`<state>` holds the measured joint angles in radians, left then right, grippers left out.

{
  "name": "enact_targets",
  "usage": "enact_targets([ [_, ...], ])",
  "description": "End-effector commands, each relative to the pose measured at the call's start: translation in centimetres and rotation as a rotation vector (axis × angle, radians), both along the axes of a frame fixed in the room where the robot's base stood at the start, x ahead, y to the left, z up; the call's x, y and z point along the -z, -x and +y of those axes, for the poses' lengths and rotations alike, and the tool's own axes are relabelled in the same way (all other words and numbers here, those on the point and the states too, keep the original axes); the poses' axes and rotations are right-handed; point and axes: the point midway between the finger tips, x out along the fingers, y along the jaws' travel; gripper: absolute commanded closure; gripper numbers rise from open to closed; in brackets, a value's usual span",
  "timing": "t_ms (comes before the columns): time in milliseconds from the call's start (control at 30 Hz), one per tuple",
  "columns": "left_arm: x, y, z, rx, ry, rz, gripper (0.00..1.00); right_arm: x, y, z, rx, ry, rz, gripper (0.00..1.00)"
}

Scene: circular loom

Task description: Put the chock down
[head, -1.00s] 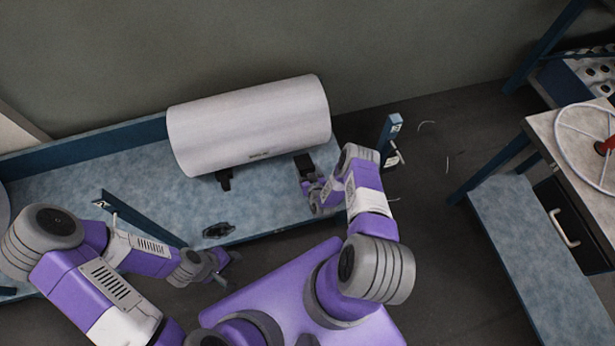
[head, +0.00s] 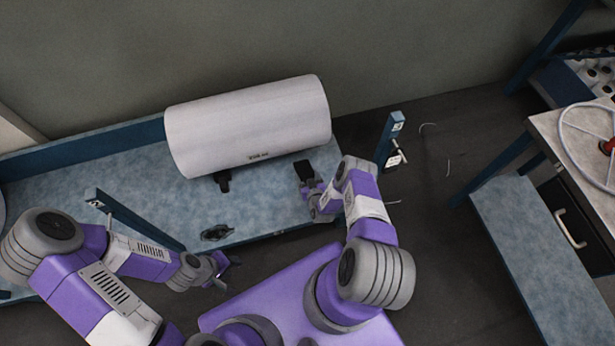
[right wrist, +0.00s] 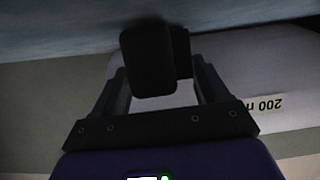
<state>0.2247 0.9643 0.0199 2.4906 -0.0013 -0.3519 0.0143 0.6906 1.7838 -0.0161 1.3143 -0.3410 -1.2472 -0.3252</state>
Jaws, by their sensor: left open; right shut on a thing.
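A black chock (head: 304,170) is held in my right gripper (head: 306,186), at the right end of the large white roll (head: 250,125). In the right wrist view the chock (right wrist: 150,62) is a dark block between the fingers (right wrist: 160,85), near the blue-grey surface. I cannot tell whether it touches that surface. Another black chock (head: 223,180) sits against the roll's front lower side. My left gripper (head: 228,268) is open and empty in front of the platform's front edge.
The roll lies on a blue-grey platform (head: 150,190) with a dark object (head: 216,233) near its front edge. A blue post (head: 389,140) stands at the right. A table with a wheel (head: 590,140) stands far right. The platform's middle is clear.

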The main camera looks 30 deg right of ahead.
Motion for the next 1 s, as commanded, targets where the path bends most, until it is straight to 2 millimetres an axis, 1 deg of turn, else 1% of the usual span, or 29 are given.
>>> enact_targets([
  [67, 0.1, 0.0, 0.0, 0.000, 0.000, 0.000, 0.57, 0.3, 0.0, 0.1, 0.000, 0.001, -0.001, 0.70],
  [100, 0.1, 0.0, 0.0, 0.000, 0.000, 0.000, 0.57, 0.4, 0.1, 0.1, 0.000, -0.001, 0.003, 0.24],
  [267, 0.1, 0.0, 0.0, 0.000, 0.000, 0.000, 0.57, 0.5, 0.2, 0.1, 0.000, -0.001, 0.004, 0.00],
  [533, 0.2, 0.0, 0.0, 0.000, 0.000, 0.000, 0.57, 0.5, 0.2, 0.1, 0.000, -0.001, 0.005, 0.00],
  [633, 0.2, 0.0, 0.0, 0.000, 0.000, 0.000, 0.57, -0.1, 0.2, 0.1, 0.000, -0.002, 0.005, 0.00],
  [700, 0.2, 0.0, 0.0, 0.000, 0.000, 0.000, 0.57, -0.8, 0.2, 0.1, 0.001, -0.004, 0.003, 0.00],
  [800, -1.3, 0.0, 0.0, 0.000, 0.000, 0.000, 0.57, -1.9, 2.3, 0.6, -0.001, -0.005, 0.009, 0.00],
  [1000, -3.4, 0.0, 0.0, 0.000, 0.000, 0.000, 0.57, -3.8, 6.4, 1.6, 0.000, -0.003, 0.008, 0.00],
])
